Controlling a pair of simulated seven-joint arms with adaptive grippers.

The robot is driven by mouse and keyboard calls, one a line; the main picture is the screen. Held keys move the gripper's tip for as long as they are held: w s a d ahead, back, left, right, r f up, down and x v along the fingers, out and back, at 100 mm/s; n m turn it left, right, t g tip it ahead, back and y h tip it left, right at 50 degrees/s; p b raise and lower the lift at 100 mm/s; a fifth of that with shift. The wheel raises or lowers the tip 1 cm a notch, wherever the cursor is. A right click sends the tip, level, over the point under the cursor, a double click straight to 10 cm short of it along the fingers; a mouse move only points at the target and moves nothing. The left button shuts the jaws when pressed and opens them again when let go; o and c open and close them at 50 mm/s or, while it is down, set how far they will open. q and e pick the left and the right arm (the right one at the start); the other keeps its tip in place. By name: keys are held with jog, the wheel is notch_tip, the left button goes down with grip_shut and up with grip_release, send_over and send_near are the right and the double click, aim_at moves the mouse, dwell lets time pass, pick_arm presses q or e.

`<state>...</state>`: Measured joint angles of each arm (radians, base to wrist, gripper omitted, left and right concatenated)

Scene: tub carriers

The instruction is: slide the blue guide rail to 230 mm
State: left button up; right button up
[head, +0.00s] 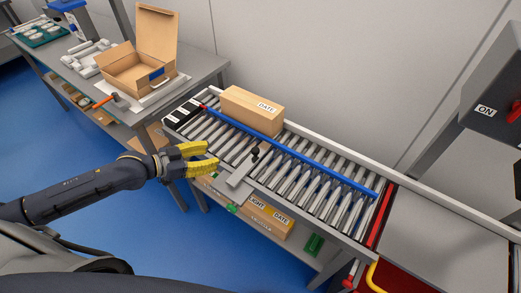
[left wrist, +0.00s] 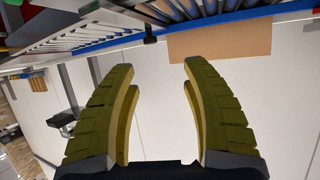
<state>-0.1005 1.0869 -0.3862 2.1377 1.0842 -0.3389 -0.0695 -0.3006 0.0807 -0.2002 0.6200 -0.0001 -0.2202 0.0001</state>
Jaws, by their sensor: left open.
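The blue guide rail (head: 290,148) runs lengthwise over the metal rollers of the conveyor in the head view. It also shows as a blue strip in the left wrist view (left wrist: 255,14). A black knob (head: 255,152) on a grey bracket (head: 240,174) sits at the conveyor's near edge. My left gripper (head: 216,158) has yellow fingers, is open and empty, and is just left of the knob, apart from it. In the left wrist view its two fingers (left wrist: 158,75) stand wide apart with nothing between them. Any scale marks are too small to read. My right gripper is not in view.
A bench (head: 205,72) with an open carton (head: 140,68) is at the back left. A machine with an ON switch (head: 486,110) is at the right. Boxes lie on the shelf below.

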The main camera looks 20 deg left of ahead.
aim_at(255, 149)
pick_arm(q)
jog(key=x, duration=0.5)
jog(key=d+x, duration=0.1)
jog(key=x, duration=0.5)
jog(key=s+d+x, duration=0.1)
jog(key=x, duration=0.5)
jog(key=shift+d+r, duration=0.1)
jog(key=shift+r, duration=0.15)
grip_shut()
jog(key=shift+w, duration=0.1)
jog(key=shift+r, duration=0.15)
